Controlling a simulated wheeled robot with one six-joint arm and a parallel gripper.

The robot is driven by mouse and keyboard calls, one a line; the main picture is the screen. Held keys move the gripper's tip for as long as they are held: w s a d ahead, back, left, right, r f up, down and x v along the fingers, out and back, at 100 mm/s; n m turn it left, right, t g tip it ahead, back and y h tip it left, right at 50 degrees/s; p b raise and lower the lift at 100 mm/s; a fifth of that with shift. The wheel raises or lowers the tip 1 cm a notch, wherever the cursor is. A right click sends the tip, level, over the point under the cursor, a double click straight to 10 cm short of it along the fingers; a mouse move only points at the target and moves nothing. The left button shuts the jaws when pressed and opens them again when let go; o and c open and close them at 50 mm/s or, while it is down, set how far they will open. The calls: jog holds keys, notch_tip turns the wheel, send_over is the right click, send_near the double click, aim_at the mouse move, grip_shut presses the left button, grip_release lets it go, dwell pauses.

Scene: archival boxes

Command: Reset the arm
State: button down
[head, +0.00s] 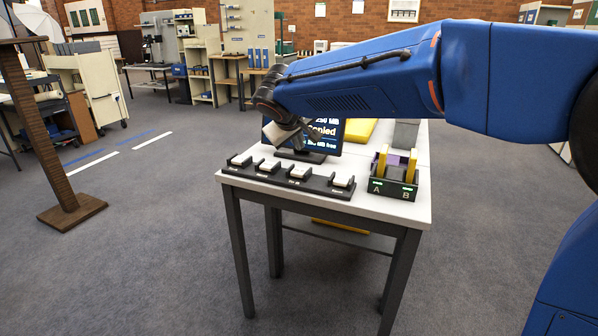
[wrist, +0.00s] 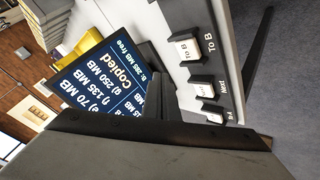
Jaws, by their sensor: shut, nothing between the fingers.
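My blue arm reaches in from the right in the head view. My gripper (head: 296,138) is shut and empty above the white table (head: 225,178), in front of the screen (head: 327,133). In the wrist view its dark fingers (wrist: 168,106) overlap the lower part of the screen (wrist: 100,82). The screen reads "Copied", with several lines in MB. Below the gripper is a black strip (head: 262,177) with several white keys. In the wrist view, keys labelled "To B" (wrist: 187,50) and "Next" (wrist: 204,86) show. I cannot tell exactly how far the fingertips are from the keys.
A black dock (head: 394,188) marked A and B, with yellow items upright in it, stands at the table's right. A yellow item (head: 361,130) lies behind the screen. A wooden post (head: 45,130) stands at the left. Carpet floor is open around the table.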

jog(key=s+d+f+m+g, duration=0.2)
jog(key=s+d, duration=0.6)
jog(key=d, duration=0.4)
jog(key=s+d+f+m+g, duration=0.1)
jog(key=s+d+f+m, duration=0.1)
jog(key=s+d, duration=0.9)
jog(key=s+d+f+m, duration=0.1)
jog(key=s+d+f, duration=0.2)
jog(key=s, duration=0.3)
jog(key=s+d+f+m+g, duration=0.1)
jog(key=s+d+f, duration=0.2)
jog(key=s, duration=0.4)
jog(key=s+d+f+m+y, duration=0.1)
jog(key=s+d+f, duration=0.2)
jog(key=s+f, duration=0.2)
jog(key=shift+s+d, duration=0.35)
jog(key=shift+s, duration=0.45)
